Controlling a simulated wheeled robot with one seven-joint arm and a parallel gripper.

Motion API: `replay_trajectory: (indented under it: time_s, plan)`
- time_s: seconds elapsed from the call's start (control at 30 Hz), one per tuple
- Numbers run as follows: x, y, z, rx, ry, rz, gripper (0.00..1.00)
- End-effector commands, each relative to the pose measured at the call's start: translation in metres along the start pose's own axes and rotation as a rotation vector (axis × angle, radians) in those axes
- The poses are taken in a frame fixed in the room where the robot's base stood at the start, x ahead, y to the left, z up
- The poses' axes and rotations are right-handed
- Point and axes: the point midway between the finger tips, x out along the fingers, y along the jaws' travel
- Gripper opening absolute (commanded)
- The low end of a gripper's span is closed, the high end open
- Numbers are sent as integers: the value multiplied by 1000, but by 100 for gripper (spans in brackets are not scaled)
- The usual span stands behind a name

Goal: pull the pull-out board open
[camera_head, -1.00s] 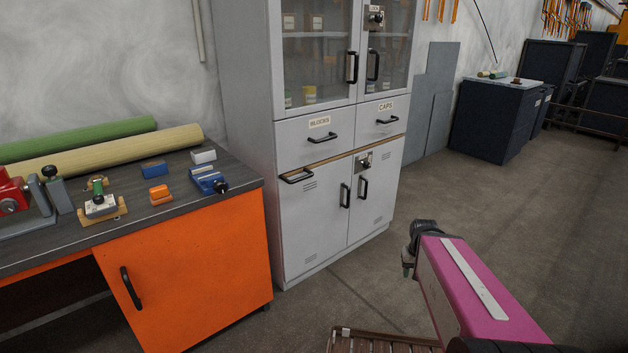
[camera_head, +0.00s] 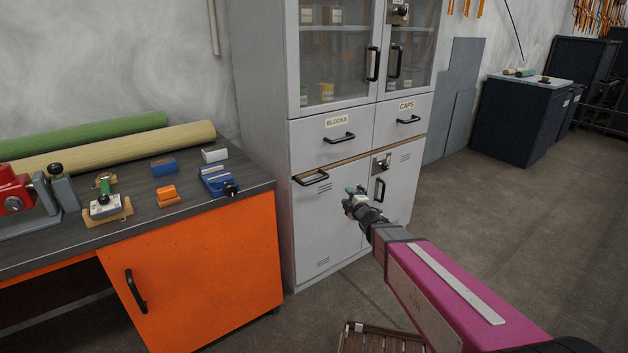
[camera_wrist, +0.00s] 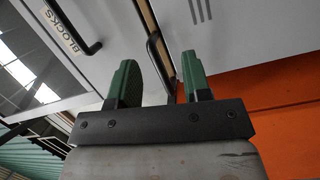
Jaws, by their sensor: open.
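The pull-out board (camera_head: 345,161) shows as a thin wooden edge in the grey cabinet, between the drawers and the lower doors. It looks flush with the front. Its black bar handle (camera_head: 312,178) is at the left of the edge. My gripper (camera_head: 352,196) is open and empty, in front of the lower doors, right of and slightly below the handle in the head view. In the wrist view my green fingers (camera_wrist: 159,62) stand apart, with the board handle (camera_wrist: 155,62) appearing between them, beyond the tips. The board's wooden edge (camera_wrist: 150,22) lies just past it.
Above the board are the BLOCKS drawer (camera_head: 325,146) and the CAPS drawer (camera_head: 407,119), with handles. A workbench with an orange door (camera_head: 205,265) stands close on the left. A slatted brown item (camera_head: 375,340) is at the bottom. Open floor lies to the right.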

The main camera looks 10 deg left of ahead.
Motion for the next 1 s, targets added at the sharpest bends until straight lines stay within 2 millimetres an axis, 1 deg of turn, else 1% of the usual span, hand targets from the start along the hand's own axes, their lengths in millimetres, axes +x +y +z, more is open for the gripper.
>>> replay_trajectory:
  time_s: [0.03,0.1,0.2,0.23,0.3,0.43,0.57,0.67,1.0]
  plan:
    - [9,-1,-19,-50,71,33,44]
    - [14,0,-41,-107,152,75,44]
    - [16,1,-61,-160,230,119,44]
    - [16,2,-65,-171,246,128,44]
    - [17,2,-72,-185,269,141,44]
    - [22,2,-76,-192,280,148,44]
    - [34,4,-78,-190,278,148,44]
    - [47,6,-82,-190,277,148,44]
    - [104,12,-98,-189,277,147,44]
